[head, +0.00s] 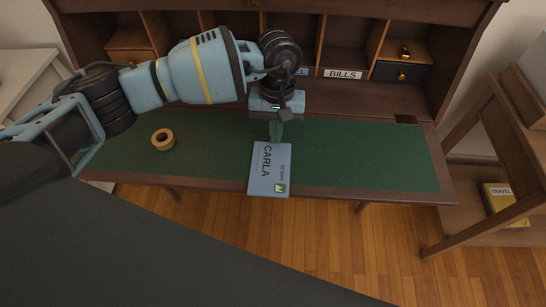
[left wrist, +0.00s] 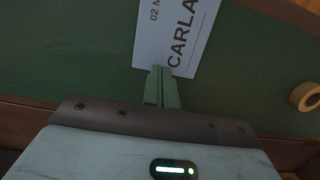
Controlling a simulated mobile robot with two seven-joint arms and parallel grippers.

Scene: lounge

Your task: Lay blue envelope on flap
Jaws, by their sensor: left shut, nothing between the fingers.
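The blue envelope (head: 270,168), marked CARLA, lies face up on the green-topped desk flap (head: 360,155), its near end at the flap's front edge. It also shows in the left wrist view (left wrist: 178,35). My left gripper (head: 275,138) points down at the envelope's far edge, fingers together and empty. In the left wrist view its fingertips (left wrist: 162,72) meet or slightly overlap that edge; I cannot tell if they touch it. My right gripper is not in view.
A tape roll (head: 162,139) sits on the flap's left part. Behind are pigeonholes, one labelled BILLS (head: 342,74). A wooden side shelf (head: 480,190) with a yellow TRAVEL book (head: 505,203) stands at right. The flap's right part is clear.

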